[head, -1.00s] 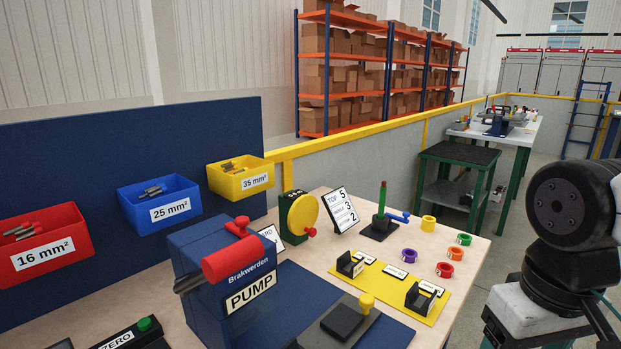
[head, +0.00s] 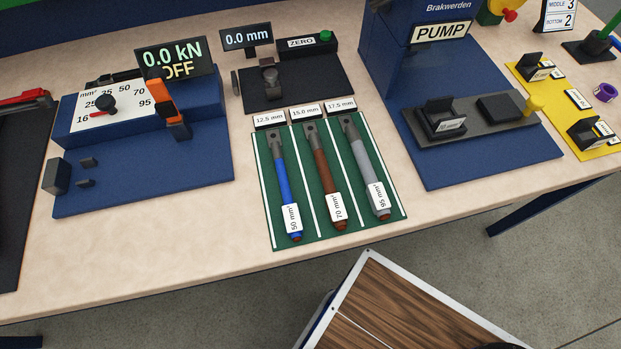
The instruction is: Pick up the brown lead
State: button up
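The brown lead (head: 324,173) lies in the middle lane of a green mat (head: 265,189) on the workbench. It has a dark lug at its far end and a white tag reading 70 near its front end. A blue lead (head: 282,184) tagged 50 lies to its left and a grey lead (head: 363,163) tagged 95 to its right. White lines separate the three lanes. Cards behind them read 12.5 mm, 15.0 mm and 17.5 mm. My gripper is not in view.
A blue PUMP press (head: 423,95) stands to the right, and a crimp tester with a 0.0 kN OFF display (head: 172,62) to the left. A gauge with a ZERO button (head: 309,43) is behind the mat. A wood-topped surface (head: 390,310) is in front of the bench.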

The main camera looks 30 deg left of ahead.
aim_at(339, 216)
jog(key=k, duration=0.85)
jog(key=z, duration=0.85)
jog(key=i, duration=0.8)
jog(key=u, duration=2.55)
jog(key=i, duration=0.5)
jog(key=z, duration=0.1)
